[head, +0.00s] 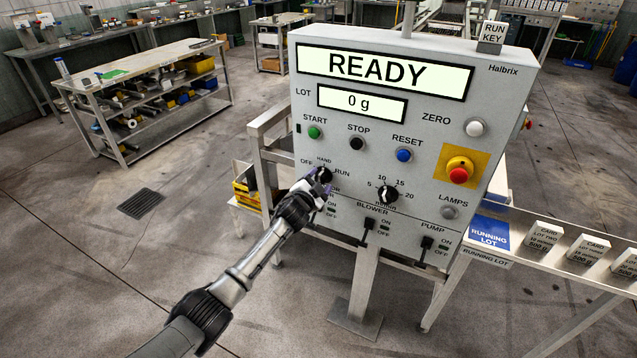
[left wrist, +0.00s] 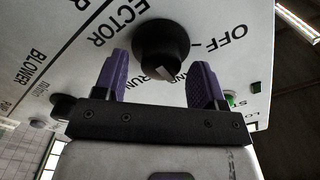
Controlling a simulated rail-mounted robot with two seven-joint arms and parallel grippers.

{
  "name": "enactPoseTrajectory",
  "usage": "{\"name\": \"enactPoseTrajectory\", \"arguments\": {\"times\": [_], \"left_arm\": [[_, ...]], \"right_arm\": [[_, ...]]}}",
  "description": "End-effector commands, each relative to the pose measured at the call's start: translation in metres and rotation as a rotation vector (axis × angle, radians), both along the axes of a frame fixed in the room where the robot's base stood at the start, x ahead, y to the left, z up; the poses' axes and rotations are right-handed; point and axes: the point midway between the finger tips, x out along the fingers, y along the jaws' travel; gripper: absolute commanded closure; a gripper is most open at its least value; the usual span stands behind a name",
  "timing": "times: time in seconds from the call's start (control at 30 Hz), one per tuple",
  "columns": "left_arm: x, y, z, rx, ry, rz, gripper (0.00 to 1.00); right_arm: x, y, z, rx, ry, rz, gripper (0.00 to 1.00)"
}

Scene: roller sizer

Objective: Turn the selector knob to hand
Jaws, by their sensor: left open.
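The selector knob (head: 324,174) is black and round, on the lower left of the grey control panel (head: 440,100). OFF, HAND and RUN are printed around it. In the left wrist view the knob (left wrist: 160,45) sits between and just beyond my left gripper's (left wrist: 158,85) two purple fingers, with a gap on each side. A pale pointer mark shows on the knob's face, on the side towards the gripper; I cannot tell exactly which label it points at. My left gripper (head: 321,186) is open in front of the knob and partly covers it and nearby print. My right gripper is not in view.
The display (head: 384,72) reads READY and the lot display (head: 361,103) 0 g. The green START button (head: 314,132) is above the knob, the speed dial (head: 387,194) to its right. Blower (head: 368,225) and pump (head: 427,243) switches are below. Cards stand on the right shelf.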

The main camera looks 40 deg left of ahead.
Motion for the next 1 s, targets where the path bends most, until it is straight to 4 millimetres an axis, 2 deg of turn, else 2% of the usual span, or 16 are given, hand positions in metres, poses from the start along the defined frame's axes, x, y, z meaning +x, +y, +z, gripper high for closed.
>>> {"name": "enactPoseTrajectory", "arguments": {"times": [0.27, 0.8, 1.0], "left_arm": [[-0.012, -0.002, 0.0, 0.001, 0.0, -0.001, 0.36], [-0.1, -0.021, 0.0, 0.001, 0.001, -0.001, 0.36], [-0.123, -0.025, 0.0, 0.0, 0.001, -0.001, 0.36]], "right_arm": [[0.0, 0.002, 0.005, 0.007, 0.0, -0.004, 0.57], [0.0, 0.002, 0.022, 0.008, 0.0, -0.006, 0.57], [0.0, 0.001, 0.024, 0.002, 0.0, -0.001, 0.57]]}}
